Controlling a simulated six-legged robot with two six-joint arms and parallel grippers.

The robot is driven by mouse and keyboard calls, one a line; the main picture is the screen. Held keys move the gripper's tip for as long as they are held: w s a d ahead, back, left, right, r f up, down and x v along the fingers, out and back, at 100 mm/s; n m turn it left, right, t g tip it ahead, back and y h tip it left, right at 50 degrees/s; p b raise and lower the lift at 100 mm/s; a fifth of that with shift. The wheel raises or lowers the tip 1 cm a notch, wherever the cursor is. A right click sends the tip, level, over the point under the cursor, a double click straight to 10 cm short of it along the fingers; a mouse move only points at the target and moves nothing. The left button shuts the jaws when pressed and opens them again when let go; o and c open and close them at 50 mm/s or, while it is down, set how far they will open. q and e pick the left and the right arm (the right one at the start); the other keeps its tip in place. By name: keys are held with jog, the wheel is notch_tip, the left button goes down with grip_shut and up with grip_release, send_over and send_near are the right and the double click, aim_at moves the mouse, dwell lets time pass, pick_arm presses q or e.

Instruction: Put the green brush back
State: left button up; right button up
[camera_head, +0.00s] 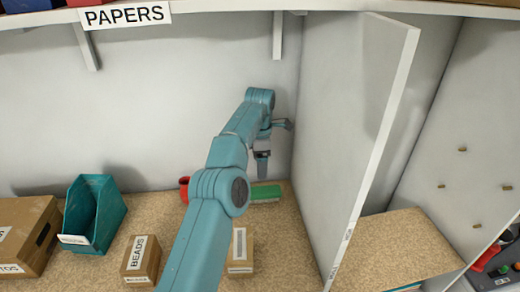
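A green block-like thing with a pale lower edge, which looks like the green brush (265,193), lies on the shelf board near the back wall, just left of the upright divider. My arm hides its left side. My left arm reaches in from the bottom, and its gripper (264,155) hangs above the green brush, apart from it in the picture. The fingers are small and partly turned away, so I cannot tell whether they are open or shut. I see nothing held in them. My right gripper is not in view.
A white divider (355,130) stands close right of the gripper. A red thing (184,188) is partly hidden behind my arm. A small carton (241,250), a BEADS box (142,258), a teal bin (95,212) and a larger carton (25,232) stand on the board. A PAPERS shelf (210,7) is above.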

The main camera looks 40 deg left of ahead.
pick_arm(q)
notch_tip(320, 180, up, 3)
jog(key=shift+s+r+p, duration=0.1)
jog(key=shift+r+p, duration=0.05)
jog(key=shift+p, duration=0.7)
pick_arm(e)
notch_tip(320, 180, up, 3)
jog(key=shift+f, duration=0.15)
